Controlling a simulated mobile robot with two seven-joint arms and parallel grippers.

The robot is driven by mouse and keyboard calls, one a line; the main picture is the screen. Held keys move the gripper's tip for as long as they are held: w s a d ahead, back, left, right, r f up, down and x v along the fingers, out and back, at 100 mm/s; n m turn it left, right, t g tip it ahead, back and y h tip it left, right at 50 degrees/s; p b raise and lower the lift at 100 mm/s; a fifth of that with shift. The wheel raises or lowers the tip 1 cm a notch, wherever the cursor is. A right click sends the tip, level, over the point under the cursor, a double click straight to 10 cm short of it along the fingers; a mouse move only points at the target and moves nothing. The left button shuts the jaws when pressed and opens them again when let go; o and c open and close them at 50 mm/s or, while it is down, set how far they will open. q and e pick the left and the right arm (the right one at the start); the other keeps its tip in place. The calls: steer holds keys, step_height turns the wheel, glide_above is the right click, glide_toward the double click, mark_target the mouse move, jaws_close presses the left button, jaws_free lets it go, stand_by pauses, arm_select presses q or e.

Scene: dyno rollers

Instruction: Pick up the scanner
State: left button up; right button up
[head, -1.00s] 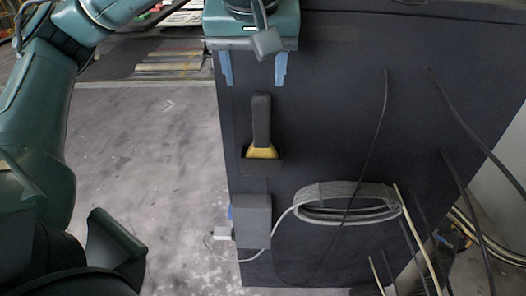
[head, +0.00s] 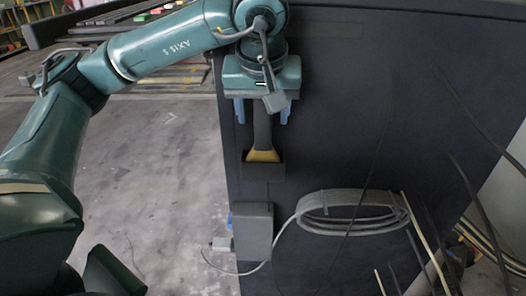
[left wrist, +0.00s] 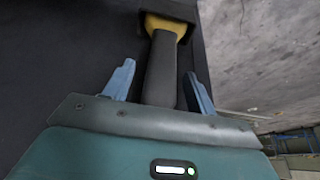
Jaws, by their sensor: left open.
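The scanner (head: 262,140) has a dark grey handle and a yellow head, and its head sits in a black holder (head: 263,168) on the dark panel. My left gripper (head: 263,112) is open, with its two blue fingers on either side of the handle's end. In the left wrist view the scanner handle (left wrist: 161,70) lies between the open left fingers (left wrist: 160,82), with a gap on both sides. The yellow head and holder are at the top of that view. The end of the handle is hidden behind the gripper body. My right gripper is not in view.
A grey box (head: 253,230) is fixed to the panel below the holder. A coiled grey hose (head: 350,212) hangs to its right, with a thin cable running to a white plug. Several dark rods stand out at the right. The floor (head: 150,180) left of the panel is clear.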

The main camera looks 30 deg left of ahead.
arm_select(q)
steer(key=shift+c, duration=0.4)
jaws_close()
steer(key=shift+r, duration=0.1)
